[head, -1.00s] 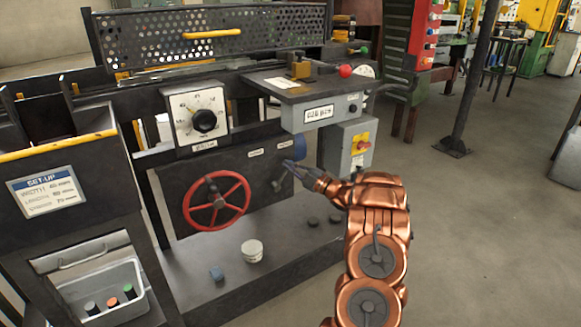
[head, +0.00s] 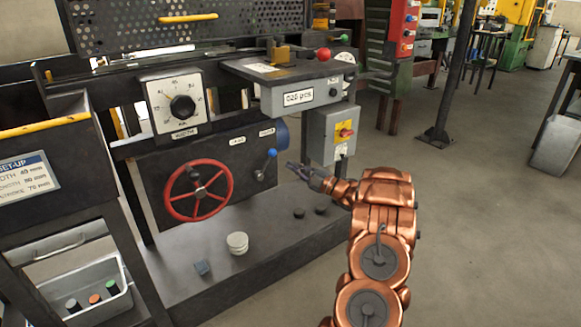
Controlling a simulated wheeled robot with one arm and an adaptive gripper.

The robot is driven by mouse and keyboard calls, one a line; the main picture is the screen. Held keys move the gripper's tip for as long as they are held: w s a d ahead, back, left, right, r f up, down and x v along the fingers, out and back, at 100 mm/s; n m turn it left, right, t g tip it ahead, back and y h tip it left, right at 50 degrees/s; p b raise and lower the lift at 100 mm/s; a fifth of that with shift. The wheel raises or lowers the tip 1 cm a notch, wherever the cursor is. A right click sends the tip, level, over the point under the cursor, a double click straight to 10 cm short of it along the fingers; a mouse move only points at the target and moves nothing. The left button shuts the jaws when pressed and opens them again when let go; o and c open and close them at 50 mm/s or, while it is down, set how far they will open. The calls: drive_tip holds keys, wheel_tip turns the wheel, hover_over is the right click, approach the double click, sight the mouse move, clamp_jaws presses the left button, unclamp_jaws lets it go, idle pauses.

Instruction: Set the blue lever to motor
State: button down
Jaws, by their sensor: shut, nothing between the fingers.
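The blue lever (head: 265,165) is on the dark front panel of the machine. Its blue knob points up and to the right from its pivot, leaning toward the right one of two small white labels. The left label (head: 237,141) and the right label (head: 267,132) are too small to read surely. My gripper (head: 292,166) is shut and empty, just right of the blue knob, and looks apart from it.
A red handwheel (head: 198,190) is left of the lever. A grey switch box (head: 330,133) stands above and right of my gripper. A blue cylinder (head: 282,134) is above. Open floor is at right.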

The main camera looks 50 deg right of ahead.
drive_tip(key=shift+s+d+f, duration=0.1)
drive_tip(key=shift+s+d, duration=0.05)
drive_tip(key=shift+s, duration=0.4)
